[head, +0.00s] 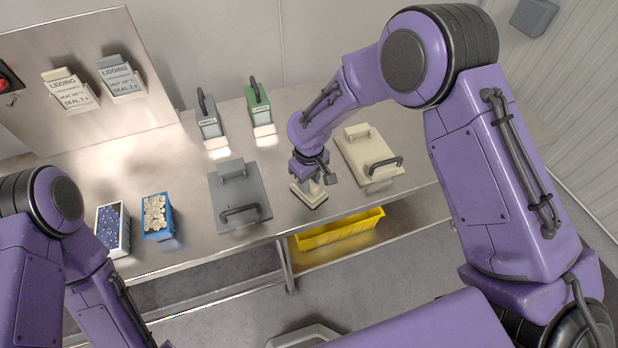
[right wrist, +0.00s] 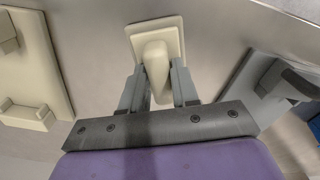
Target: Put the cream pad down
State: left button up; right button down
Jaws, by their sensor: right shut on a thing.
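The cream pad (head: 309,197) is a small square block with a raised cream grip; in the right wrist view the pad (right wrist: 134,35) shows beyond the fingers. My right gripper (head: 308,178) is shut on the pad's grip, and in the right wrist view its two fingers (right wrist: 158,88) stand on either side of it. The pad is low over the front part of the steel table, between the grey plate and the cream plate. I cannot tell whether its underside touches the table. My left arm shows at the lower left, but its gripper is out of view.
A grey handled plate (head: 228,183) lies left of the pad, a cream handled plate (head: 368,152) right. Behind stand a grey-handled block (head: 208,122) and a green one (head: 260,108). A white box (head: 112,240) and blue box (head: 157,226) sit left. A yellow bin (head: 340,231) is below.

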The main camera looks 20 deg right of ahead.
jog(key=shift+s, duration=0.15)
jog(key=shift+f, duration=0.1)
jog(key=c, duration=0.8)
grip_release()
jog(key=shift+f, duration=0.1)
jog(key=shift+c, duration=0.2)
notch_tip(320, 180, up, 12)
jog(key=b, duration=0.1)
jog(key=shift+r, duration=0.25)
